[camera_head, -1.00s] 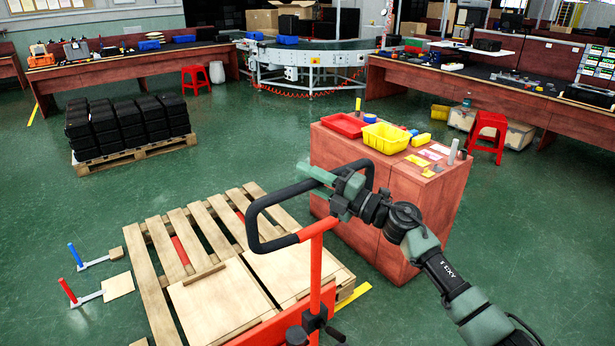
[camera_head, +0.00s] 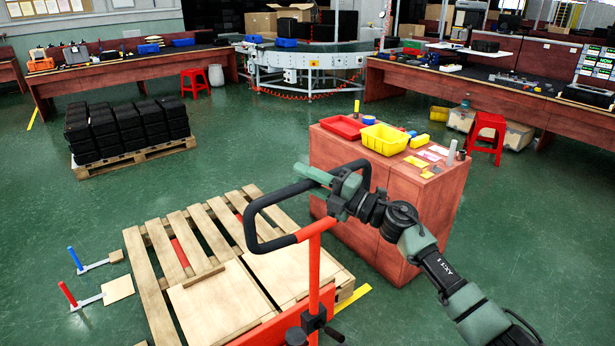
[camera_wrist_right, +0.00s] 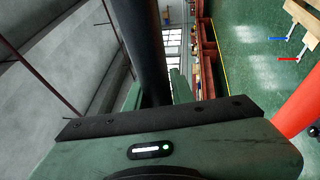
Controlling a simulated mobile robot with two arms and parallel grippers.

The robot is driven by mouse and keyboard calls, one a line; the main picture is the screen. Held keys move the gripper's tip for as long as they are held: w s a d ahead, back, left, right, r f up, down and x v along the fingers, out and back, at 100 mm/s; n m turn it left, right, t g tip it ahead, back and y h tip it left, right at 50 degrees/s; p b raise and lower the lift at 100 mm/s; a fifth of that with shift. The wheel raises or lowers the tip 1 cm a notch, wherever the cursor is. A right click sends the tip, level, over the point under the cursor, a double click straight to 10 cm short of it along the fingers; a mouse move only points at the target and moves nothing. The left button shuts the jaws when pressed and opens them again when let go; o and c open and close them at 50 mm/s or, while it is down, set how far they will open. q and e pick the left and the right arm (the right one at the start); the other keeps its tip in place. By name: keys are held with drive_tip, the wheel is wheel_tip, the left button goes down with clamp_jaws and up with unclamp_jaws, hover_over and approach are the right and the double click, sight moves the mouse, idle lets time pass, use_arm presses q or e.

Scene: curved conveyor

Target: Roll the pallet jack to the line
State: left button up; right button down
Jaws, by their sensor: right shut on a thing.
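The pallet jack (camera_head: 314,270) has a red post and body and a black loop handle (camera_head: 262,243), at the bottom centre of the head view. Its red forks show between the slats of a wooden pallet (camera_head: 158,262), which carries flat boards. My right gripper (camera_head: 331,180) is shut on the upper right part of the handle loop. In the right wrist view the black handle bar (camera_wrist_right: 146,50) runs between the green fingers, and the red post (camera_wrist_right: 298,105) shows at the right. My left gripper is not in view.
A red-brown cabinet (camera_head: 350,232) with yellow and red bins stands close right of the jack. A loaded pallet (camera_head: 135,158) with black crates stands at the back left. Curved conveyor (camera_head: 308,60) and workbenches line the back. Open green floor lies between. Small red- and blue-handled items (camera_head: 68,293) lie left.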

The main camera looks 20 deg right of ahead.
drive_tip(key=shift+w+a+r, duration=0.1)
drive_tip(key=shift+w+a, duration=0.1)
drive_tip(key=shift+w, duration=0.45)
drive_tip(key=c, duration=1.2)
unclamp_jaws()
drive_tip(key=shift+w+a+f, duration=0.2)
drive_tip(key=shift+w, duration=0.1)
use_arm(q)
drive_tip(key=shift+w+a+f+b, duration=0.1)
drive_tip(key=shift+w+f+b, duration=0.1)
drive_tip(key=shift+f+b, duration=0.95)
use_arm(e)
drive_tip(key=v, duration=0.8)
drive_tip(key=shift+s, duration=0.2)
drive_tip(key=shift+r, duration=0.15)
